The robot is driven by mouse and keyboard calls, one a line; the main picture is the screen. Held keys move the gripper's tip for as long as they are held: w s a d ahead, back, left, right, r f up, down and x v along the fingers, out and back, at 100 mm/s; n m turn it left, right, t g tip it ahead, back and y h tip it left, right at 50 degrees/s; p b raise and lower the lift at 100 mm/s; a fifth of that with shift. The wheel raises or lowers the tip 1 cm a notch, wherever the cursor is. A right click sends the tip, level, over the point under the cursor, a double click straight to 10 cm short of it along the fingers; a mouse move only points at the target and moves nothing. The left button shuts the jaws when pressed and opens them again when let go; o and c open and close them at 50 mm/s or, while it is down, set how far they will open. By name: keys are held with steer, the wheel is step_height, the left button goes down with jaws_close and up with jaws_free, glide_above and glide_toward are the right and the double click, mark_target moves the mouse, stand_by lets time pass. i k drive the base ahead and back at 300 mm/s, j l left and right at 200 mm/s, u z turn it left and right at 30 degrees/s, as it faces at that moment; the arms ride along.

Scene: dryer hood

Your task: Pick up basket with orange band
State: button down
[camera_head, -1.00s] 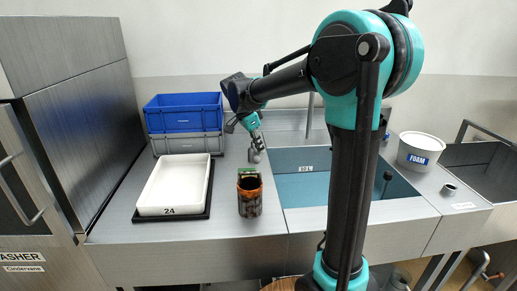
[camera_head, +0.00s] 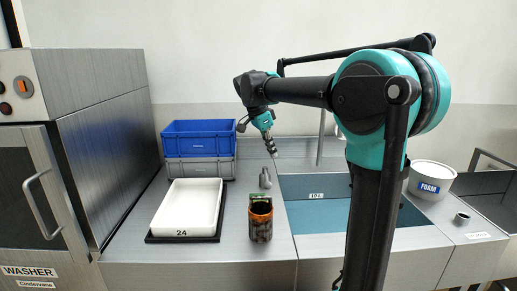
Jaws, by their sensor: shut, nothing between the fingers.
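The basket with the orange band (camera_head: 261,226) is a dark, mottled, round container with an orange band around its top. It stands upright on the steel counter, near the front edge. My gripper (camera_head: 274,154) is shut and empty. It hangs in the air above and behind the basket in the picture, tilted down and clearly apart from it. The inside of the basket looks dark, and its contents cannot be told.
A white tray (camera_head: 164,216) marked 24 lies left of the basket. Blue (camera_head: 198,140) and grey (camera_head: 199,170) crates are stacked behind it. A small grey object (camera_head: 265,178) stands behind the basket. A sink (camera_head: 320,215) lies right; a FOAM tub (camera_head: 430,190) stands beyond.

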mark_target(260, 212)
steer(key=k, duration=0.95)
